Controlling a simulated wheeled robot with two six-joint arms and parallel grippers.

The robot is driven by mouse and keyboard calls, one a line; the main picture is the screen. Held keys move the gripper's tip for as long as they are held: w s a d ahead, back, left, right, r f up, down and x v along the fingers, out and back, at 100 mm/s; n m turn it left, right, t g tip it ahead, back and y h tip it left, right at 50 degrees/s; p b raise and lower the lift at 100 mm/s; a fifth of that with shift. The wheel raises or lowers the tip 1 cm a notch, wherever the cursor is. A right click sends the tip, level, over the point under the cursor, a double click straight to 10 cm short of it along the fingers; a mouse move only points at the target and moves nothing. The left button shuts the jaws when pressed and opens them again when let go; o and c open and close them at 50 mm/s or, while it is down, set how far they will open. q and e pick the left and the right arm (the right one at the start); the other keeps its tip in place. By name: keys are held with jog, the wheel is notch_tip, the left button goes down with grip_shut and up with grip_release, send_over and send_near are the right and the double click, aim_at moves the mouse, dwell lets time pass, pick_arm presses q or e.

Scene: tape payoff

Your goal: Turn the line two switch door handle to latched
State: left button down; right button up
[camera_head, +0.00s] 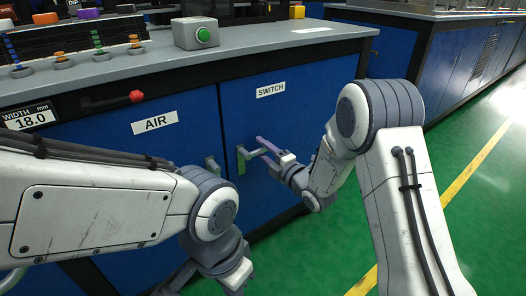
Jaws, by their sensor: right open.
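The blue door labelled SWITCH (300,105) is in the middle of the head view, its face looking flush with the cabinet. Its grey handle (244,156) is at the door's left side and points out to the right, above a small green mark. My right gripper (264,151) reaches in from the right, open, with its fingertips around or right beside the handle's free end; I cannot tell if they touch it. My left gripper (207,287) hangs low at the bottom edge, partly cut off and away from the handle; its jaw state is unclear.
A green button box (195,35) stands on the grey bench top (270,48). Green floor (330,245) is free on the right.

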grip_shut()
dwell(1.4)
